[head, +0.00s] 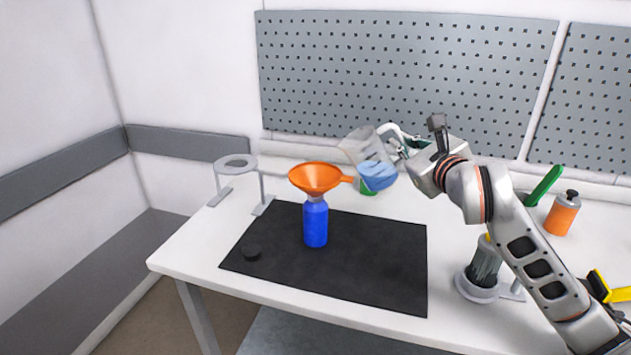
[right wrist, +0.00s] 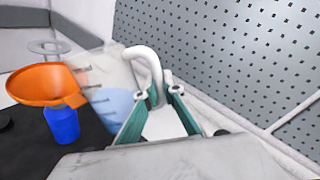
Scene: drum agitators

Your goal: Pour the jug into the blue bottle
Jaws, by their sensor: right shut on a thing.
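A clear jug (head: 361,152) with blue liquid is held in the air by my right gripper (head: 404,143), which is shut on its white handle. The jug is tilted, with its upper part toward the orange funnel (head: 316,178). The blue bottle (head: 315,223) stands upright on the black mat (head: 375,265), with the funnel in its mouth. In the right wrist view the jug (right wrist: 112,75) is just right of the funnel (right wrist: 40,84), and the bottle (right wrist: 62,124) is below the funnel. No stream of liquid shows. My left gripper is out of view.
A small black cap (head: 251,252) lies on the mat left of the bottle. A white ring stand (head: 236,162) is at the table's back left. A green item (head: 368,188) is partly hidden behind the jug. An orange bottle (head: 562,213) and a grey stand (head: 476,288) are at right.

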